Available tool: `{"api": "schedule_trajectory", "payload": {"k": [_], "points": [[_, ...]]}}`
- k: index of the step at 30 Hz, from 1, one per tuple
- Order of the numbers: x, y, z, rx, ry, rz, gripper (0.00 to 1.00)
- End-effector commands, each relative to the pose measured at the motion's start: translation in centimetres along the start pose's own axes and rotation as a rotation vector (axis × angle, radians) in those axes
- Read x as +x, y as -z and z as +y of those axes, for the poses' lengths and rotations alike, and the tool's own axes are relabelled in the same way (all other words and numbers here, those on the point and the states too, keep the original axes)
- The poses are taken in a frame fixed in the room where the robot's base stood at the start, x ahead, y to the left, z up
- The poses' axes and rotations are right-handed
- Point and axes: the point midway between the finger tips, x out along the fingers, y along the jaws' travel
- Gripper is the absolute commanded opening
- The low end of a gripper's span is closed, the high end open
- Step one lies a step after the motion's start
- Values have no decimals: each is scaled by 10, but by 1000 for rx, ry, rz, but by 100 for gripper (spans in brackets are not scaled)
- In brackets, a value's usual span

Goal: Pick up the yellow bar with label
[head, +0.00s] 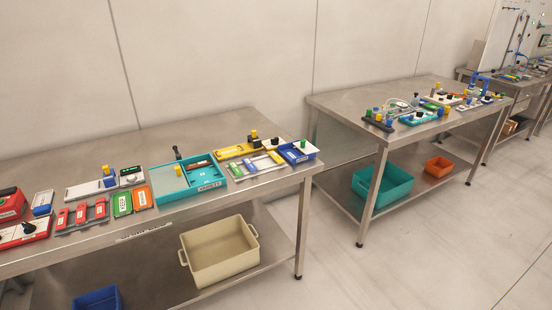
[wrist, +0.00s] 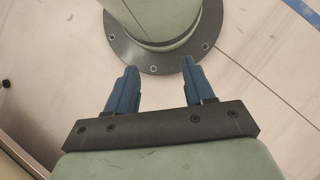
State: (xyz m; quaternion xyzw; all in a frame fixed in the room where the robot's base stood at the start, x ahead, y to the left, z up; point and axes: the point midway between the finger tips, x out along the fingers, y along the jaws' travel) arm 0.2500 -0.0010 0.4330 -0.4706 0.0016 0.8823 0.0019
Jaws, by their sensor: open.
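In the head view a yellow bar with a pale label (head: 233,152) lies near the right end of the nearer steel table (head: 150,139), at the back of the group of devices. A small yellow-topped knob stands at its right end. My gripper (wrist: 158,75) shows only in the wrist view. Its two blue fingers are apart with nothing between them. It points at the floor beside my round base, away from the table. The bar is not in the wrist view.
A teal tray (head: 175,190) sits left of the bar, and a blue box (head: 299,156) sits to its right. Red and green devices fill the left part. A beige bin (head: 219,262) is on the lower shelf. A second table (head: 345,103) stands right, across a floor gap.

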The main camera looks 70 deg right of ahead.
Motion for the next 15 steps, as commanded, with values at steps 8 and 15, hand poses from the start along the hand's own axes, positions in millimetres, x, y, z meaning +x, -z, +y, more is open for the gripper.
{"api": "schedule_trajectory", "payload": {"k": [8, 15], "points": [[0, 0, 0, 0, 0, 0, 64], [-13, 20, -3, -34, 16, 44, 64]]}}
